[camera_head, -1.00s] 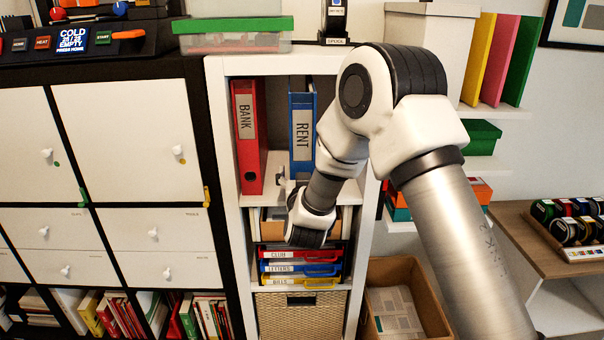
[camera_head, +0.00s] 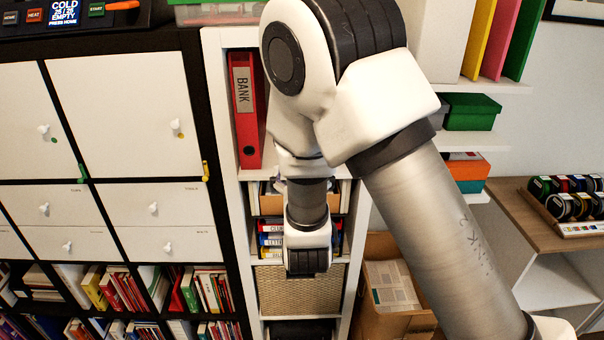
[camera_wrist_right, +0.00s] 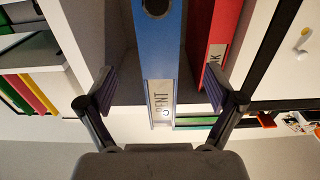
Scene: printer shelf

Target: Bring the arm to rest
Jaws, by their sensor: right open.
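My right arm (camera_head: 410,210) reaches in from the lower right of the head view, its elbow large in front of the shelf and its wrist bent down before the lower shelf levels. My right gripper (camera_wrist_right: 158,90) is open in the wrist view, with a finger at each side and nothing held. Past the fingers stands the blue RENT binder (camera_wrist_right: 158,60), apart from them as far as I can tell. The red BANK binder (camera_wrist_right: 215,30) stands beside it and also shows in the head view (camera_head: 246,120). In the head view my arm hides the blue binder. My left gripper is not in view.
A white shelf unit (camera_head: 227,200) holds labelled trays (camera_head: 270,240) and a woven basket (camera_head: 290,285). A cardboard box (camera_head: 385,318) stands at its right, partly behind my arm. White cabinets (camera_head: 125,110) are at the left, a side table (camera_head: 515,205) at the right.

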